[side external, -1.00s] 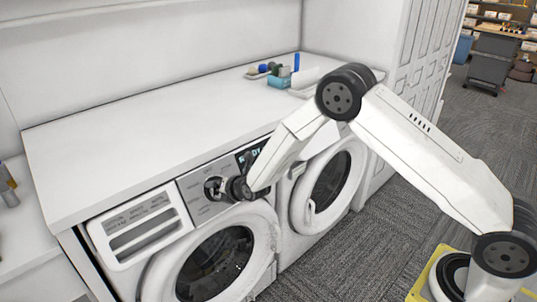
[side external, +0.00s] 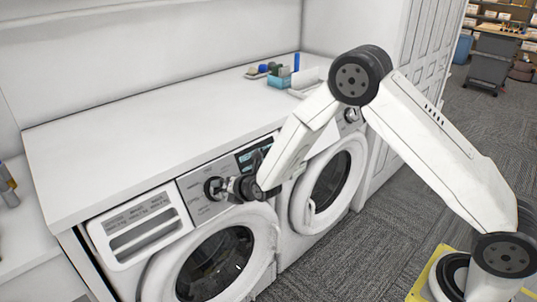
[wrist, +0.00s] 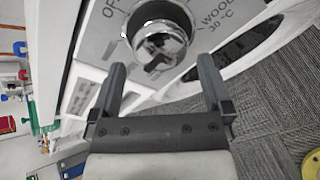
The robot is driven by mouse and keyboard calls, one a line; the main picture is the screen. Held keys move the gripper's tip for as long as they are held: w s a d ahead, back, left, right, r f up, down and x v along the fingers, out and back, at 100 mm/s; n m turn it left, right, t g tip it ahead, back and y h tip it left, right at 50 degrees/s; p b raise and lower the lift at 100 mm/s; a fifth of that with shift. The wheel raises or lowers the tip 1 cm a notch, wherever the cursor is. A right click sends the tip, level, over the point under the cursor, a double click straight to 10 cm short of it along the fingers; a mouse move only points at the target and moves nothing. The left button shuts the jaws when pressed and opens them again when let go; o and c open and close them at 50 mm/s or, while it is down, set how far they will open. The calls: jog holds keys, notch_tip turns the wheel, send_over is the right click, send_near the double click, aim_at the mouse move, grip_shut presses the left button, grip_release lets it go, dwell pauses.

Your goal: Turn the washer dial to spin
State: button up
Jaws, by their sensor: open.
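The washer dial (wrist: 160,45) is a shiny chrome knob with a raised grip bar, set in a dark ring. The words "OFF" and "WOOL 30 °C" show around it in the wrist view. In the side view the dial (side external: 213,187) sits on the grey panel of the left washer (side external: 205,205). My gripper (wrist: 160,80) is open and empty, with its two fingers spread just short of the knob and apart from it. In the side view my gripper (side external: 228,189) is directly in front of the dial. The dial's pointer setting cannot be made out.
A detergent drawer (side external: 140,228) is left of the dial, and a round door (side external: 215,262) is below.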

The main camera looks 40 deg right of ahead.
jog(key=shift+v, duration=1.9)
jog(key=s+d+r+m+g, duration=0.2)
jog(key=s+m+g, duration=0.1)
jog(key=s+m, duration=0.6)
jog(key=s+d+r+m+g, duration=0.2)
jog(key=s+d+m+g, duration=0.1)
jog(key=s+m, duration=0.5)
jog(key=s+d+r+m+g, duration=0.2)
jog(key=s+m+g, duration=0.1)
jog(key=s+m, duration=0.6)
jog(key=shift+s+d+r+m, duration=0.25)
jog(key=shift+s+d+m, duration=0.1)
jog(key=shift+m, duration=0.25)
